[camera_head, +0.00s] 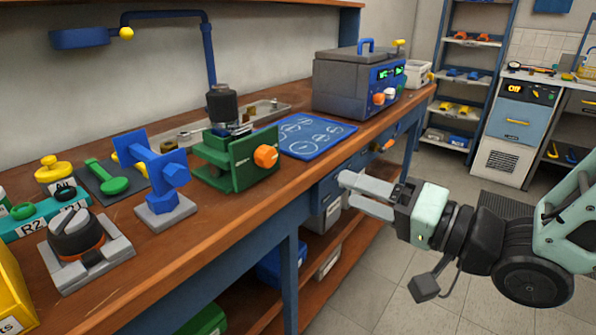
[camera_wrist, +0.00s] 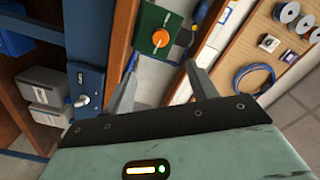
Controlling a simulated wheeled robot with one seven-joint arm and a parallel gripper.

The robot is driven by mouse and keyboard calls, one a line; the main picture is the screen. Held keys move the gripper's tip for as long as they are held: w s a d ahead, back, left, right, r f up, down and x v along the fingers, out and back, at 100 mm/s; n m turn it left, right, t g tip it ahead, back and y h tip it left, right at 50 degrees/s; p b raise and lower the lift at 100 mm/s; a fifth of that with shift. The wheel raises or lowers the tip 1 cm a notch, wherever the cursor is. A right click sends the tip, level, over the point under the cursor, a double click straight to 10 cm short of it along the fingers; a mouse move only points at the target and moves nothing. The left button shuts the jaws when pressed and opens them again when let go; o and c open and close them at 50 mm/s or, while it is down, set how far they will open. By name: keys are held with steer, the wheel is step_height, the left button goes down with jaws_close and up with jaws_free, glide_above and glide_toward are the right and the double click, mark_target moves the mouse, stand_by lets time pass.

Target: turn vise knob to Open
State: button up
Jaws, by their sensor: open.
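The green vise (camera_head: 222,165) stands at the front edge of the wooden workbench. Its orange knob (camera_head: 265,156) faces outward from the bench front. In the wrist view the green vise face (camera_wrist: 181,20) and the orange knob (camera_wrist: 160,38) are ahead, beyond the fingertips. My gripper (camera_head: 346,191) is open and empty, in front of the bench and to the right of the knob, clear of it. Its two fingers (camera_wrist: 160,72) are spread in the wrist view, with the knob roughly between their directions. No label on the knob can be read.
A blue clamp stand (camera_head: 165,180) is left of the vise, and a blue mat (camera_head: 318,142) lies to its right. A grey-blue device (camera_head: 350,85) stands farther back. The bench's blue front (camera_head: 327,190) has a knob in the wrist view (camera_wrist: 83,101). The floor before the bench is open.

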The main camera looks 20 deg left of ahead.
mark_target(271, 159)
steer(key=x, duration=1.7)
steer(key=shift+a+r, duration=0.1)
steer(key=c, duration=1)
